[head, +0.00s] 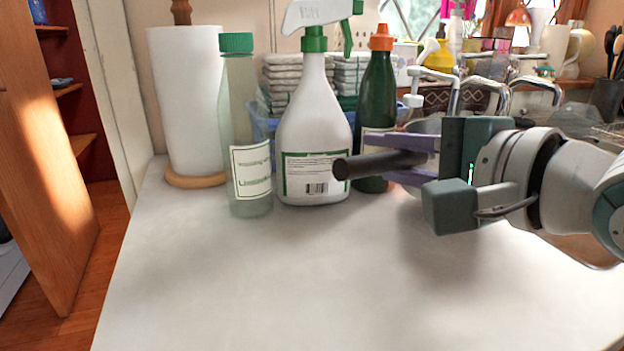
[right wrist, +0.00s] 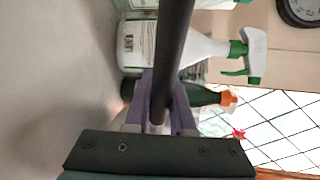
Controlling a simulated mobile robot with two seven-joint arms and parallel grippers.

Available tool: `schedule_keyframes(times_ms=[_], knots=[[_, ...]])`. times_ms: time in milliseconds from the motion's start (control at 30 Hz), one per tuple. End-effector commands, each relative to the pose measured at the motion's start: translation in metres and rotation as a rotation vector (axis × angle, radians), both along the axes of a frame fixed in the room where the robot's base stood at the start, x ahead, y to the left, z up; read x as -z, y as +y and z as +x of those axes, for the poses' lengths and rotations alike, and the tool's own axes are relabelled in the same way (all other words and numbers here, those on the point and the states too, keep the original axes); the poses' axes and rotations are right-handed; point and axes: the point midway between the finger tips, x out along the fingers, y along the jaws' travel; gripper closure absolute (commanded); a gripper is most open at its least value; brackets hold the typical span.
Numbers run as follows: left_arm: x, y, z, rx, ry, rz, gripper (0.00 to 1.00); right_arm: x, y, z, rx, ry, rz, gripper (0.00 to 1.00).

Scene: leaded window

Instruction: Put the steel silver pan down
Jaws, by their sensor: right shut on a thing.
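My right gripper (head: 392,160) comes in from the right, above the counter. Its purple fingers are shut on a dark round handle (head: 350,167), whose end points left in front of the spray bottle. In the right wrist view the handle (right wrist: 174,45) runs between the fingers (right wrist: 160,108) and out of the top of the picture. I take it to be the handle of the steel silver pan; the pan's body cannot be made out clearly in either view. My left gripper is not in view.
The white counter (head: 300,285) is clear at the front. Behind stand a paper towel roll (head: 185,105), a clear bottle (head: 250,185), a white spray bottle (head: 312,125) and a dark green bottle (head: 376,95) with an orange cap. Taps (head: 485,92) are at the back right.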

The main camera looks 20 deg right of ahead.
Motion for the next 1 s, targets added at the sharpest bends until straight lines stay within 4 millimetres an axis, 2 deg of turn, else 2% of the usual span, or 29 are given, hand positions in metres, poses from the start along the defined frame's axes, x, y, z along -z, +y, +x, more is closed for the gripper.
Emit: schedule_keyframes(times_ms=[67, 200, 300, 667, 700, 933, 1000], knots=[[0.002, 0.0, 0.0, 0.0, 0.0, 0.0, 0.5, 0.003, 0.001, 0.002, -0.001, -0.003, -0.003, 1.0], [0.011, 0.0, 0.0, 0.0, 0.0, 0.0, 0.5, 0.026, 0.0, 0.002, -0.001, -0.001, -0.005, 1.0], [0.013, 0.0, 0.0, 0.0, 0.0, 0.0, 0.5, 0.034, 0.0, 0.002, -0.001, -0.003, -0.003, 1.0], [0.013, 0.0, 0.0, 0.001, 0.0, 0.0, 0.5, 0.036, 0.001, 0.002, -0.001, -0.005, -0.002, 1.0], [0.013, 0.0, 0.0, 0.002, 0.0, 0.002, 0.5, 0.037, 0.001, 0.001, -0.001, 0.0, -0.001, 0.74], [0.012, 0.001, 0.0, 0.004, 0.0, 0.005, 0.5, 0.037, 0.001, 0.001, -0.001, 0.0, -0.001, 0.48], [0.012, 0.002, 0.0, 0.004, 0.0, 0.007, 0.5, 0.037, 0.001, 0.001, -0.001, 0.0, -0.001, 0.48]])
